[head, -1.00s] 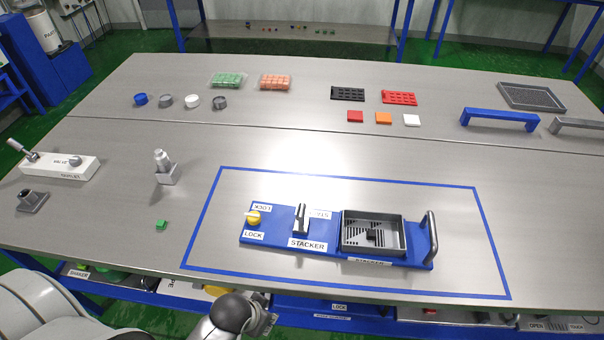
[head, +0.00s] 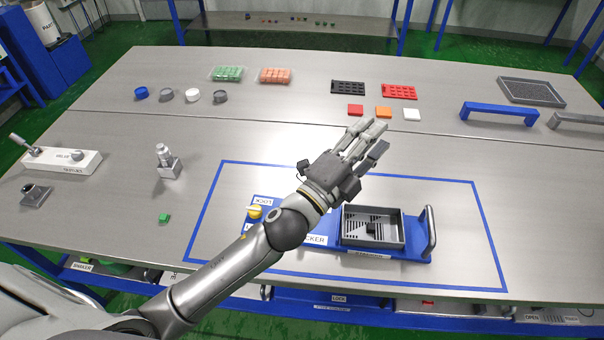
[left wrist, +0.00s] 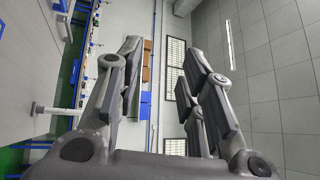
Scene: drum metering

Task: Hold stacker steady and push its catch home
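The blue stacker (head: 418,253) lies inside a blue taped rectangle on the table. It has a dark grey tray (head: 403,230), an upright grey handle (head: 429,230) at its right end and a yellow knob (head: 254,211) at its left end. My left arm crosses over its left half and hides the grey upright part there and part of the labels. My left gripper (head: 370,139) is above and behind the stacker, apart from it, with fingers spread and empty. In the left wrist view its fingers (left wrist: 162,85) stand apart with nothing between. My right gripper is not visible.
A white valve block (head: 62,160), a grey fitting (head: 168,166) and a small green cube (head: 164,217) stand left. Colored tiles (head: 383,112), racks (head: 399,92) and a blue bracket (head: 500,110) lie behind. The table right of the stacker is clear.

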